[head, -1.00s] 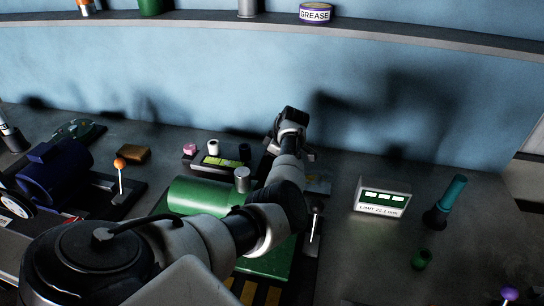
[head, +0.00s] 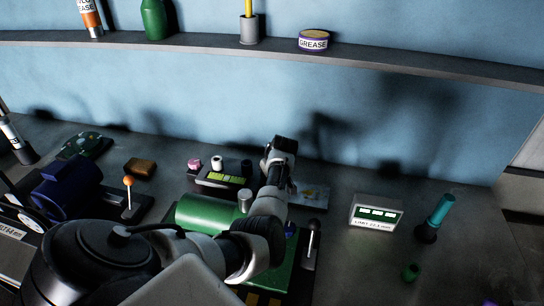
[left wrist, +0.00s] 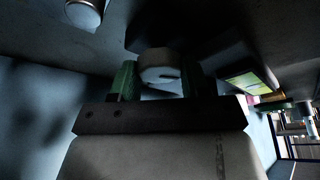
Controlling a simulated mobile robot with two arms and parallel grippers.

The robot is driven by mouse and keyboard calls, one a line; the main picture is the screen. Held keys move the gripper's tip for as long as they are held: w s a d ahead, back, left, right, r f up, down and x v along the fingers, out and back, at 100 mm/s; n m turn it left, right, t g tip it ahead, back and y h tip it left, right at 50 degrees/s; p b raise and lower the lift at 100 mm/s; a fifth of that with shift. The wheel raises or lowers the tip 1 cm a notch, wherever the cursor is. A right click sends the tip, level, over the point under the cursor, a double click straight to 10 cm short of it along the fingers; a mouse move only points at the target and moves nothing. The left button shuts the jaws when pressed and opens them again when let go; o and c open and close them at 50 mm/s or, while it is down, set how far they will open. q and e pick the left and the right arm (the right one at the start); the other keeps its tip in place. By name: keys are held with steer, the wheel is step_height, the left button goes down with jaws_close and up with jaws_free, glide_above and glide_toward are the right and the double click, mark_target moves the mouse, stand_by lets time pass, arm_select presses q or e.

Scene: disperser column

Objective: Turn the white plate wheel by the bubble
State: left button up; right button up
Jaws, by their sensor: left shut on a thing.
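The bubble, a yellow-green level vial (head: 222,180) in a dark block, lies behind the green cylinder (head: 205,213); it also shows at the right of the left wrist view (left wrist: 252,82). My left gripper (left wrist: 160,82) points down just right of the bubble and is shut on a white round wheel (left wrist: 160,66), between green finger pads. In the head view my arm hides that wheel, and the gripper's fingers are mostly hidden. Another small white knob (head: 216,162) stands behind the vial, between a pink knob (head: 195,165) and a dark one (head: 246,167). My right gripper is not in view.
A metal stub (head: 244,199) rises beside my left forearm. A lever (head: 312,240) stands right of it. A display box (head: 376,212) and a teal-handled tool (head: 439,212) stand further right. A blue motor (head: 65,188) and an orange-topped lever (head: 128,190) are left. A shelf (head: 370,57) runs behind.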

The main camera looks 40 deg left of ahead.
arm_select(q)
steer(key=shift+m, duration=0.3)
steer(key=o, duration=0.9)
steer(key=shift+r, duration=0.1)
steer(key=b+v, duration=0.1)
steer(key=v, duration=0.9)
steer(key=shift+s+d+r, duration=0.1)
steer(key=shift+d+r, duration=0.05)
steer(key=shift+r, duration=0.15)
